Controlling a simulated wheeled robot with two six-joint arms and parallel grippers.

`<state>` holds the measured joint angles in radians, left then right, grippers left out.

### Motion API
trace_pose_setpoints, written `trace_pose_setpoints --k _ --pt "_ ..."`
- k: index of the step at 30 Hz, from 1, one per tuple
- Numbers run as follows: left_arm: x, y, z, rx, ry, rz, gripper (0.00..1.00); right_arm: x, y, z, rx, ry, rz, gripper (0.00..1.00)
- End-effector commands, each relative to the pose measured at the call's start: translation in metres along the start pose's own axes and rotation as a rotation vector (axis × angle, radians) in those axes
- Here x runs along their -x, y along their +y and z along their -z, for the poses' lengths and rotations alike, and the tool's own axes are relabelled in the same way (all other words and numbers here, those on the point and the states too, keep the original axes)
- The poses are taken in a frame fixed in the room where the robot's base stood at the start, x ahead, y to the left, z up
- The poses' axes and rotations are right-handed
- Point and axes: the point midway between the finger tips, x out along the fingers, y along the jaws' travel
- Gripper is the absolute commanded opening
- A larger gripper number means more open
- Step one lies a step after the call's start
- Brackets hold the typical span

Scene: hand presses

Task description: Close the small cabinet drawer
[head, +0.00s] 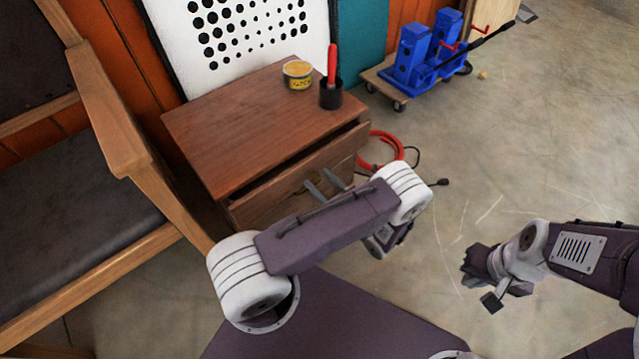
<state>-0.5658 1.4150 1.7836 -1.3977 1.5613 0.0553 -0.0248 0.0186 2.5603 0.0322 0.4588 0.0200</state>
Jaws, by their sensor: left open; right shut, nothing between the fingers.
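The small brown wooden cabinet (240,125) stands against the wall at the upper middle of the head view. Its drawer (345,150) sticks out a little, with a dark gap between the cabinet top and the drawer's front edge. My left gripper (326,184) is open, with its two grey fingers at the drawer front. I cannot tell whether they touch it. My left arm hides the lower part of the cabinet and part of the drawer front. My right gripper (477,287) is shut and empty, low over the floor at the right, away from the cabinet.
A yellow tin (298,75) and a black cup (331,95) with a red-handled tool stand on the cabinet. A wooden armchair (110,120) is close at the left. A red cable (398,146) lies right of the cabinet. A dolly with blue equipment (412,55) stands behind. The right floor is mostly clear.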

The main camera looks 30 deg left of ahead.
Motion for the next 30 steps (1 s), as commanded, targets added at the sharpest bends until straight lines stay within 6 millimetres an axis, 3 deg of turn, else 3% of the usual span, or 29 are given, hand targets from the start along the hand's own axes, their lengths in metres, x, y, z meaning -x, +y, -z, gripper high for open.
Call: trace_pose_setpoints --k 9,14,15,30 --pt "-0.0057 -0.0002 -0.0008 0.001 0.000 0.001 0.49 -0.0019 0.0000 -0.0002 0.000 0.000 0.000 0.00" --pt "-0.0055 -0.0002 -0.0007 0.001 0.000 0.001 0.05 -0.0019 0.0000 -0.0001 0.000 0.000 0.000 0.00" --pt "-0.0055 -0.0002 -0.0007 0.001 0.000 0.001 0.00 -0.0019 0.0000 -0.0001 0.000 0.000 0.000 0.00" --pt "-0.0054 -0.0001 -0.0004 0.001 0.001 0.000 0.00 -0.0020 0.0000 -0.0002 0.000 0.000 0.000 0.00"
